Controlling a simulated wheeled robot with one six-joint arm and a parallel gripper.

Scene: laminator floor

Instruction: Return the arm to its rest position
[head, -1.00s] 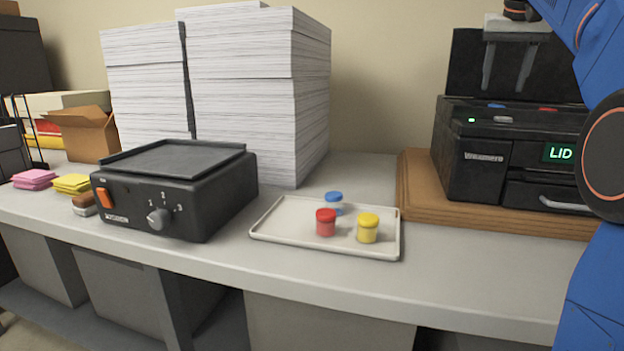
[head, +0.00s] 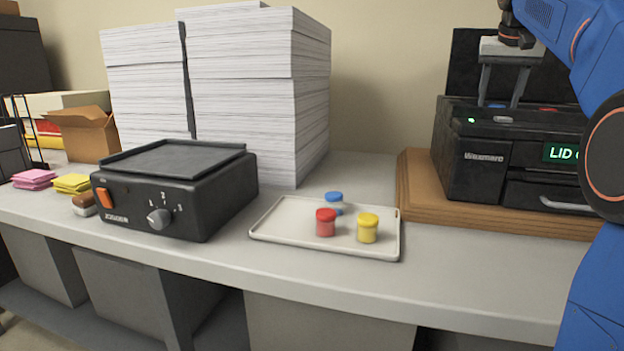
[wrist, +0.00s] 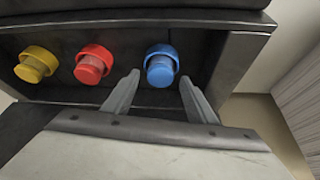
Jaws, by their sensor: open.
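My gripper (head: 498,103) points down, open, over the top of the black machine (head: 470,180) at the right. In the wrist view, the fingertips reach toward a round blue-capped piece (wrist: 161,65) in the machine's dark top. A red-capped piece (wrist: 93,64) and a yellow-capped piece (wrist: 36,65) sit in a row to its left. I cannot tell whether the fingertips touch the blue piece. My blue arm fills the head view's right edge and hides part of the machine.
The machine's raised black lid (head: 470,65) stands behind the gripper. A wooden board (head: 415,200) lies under the machine. A pale tray (head: 280,235) holds red, yellow and blue jars. A black hot-plate box (head: 190,200) and tall paper stacks (head: 260,100) stand left.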

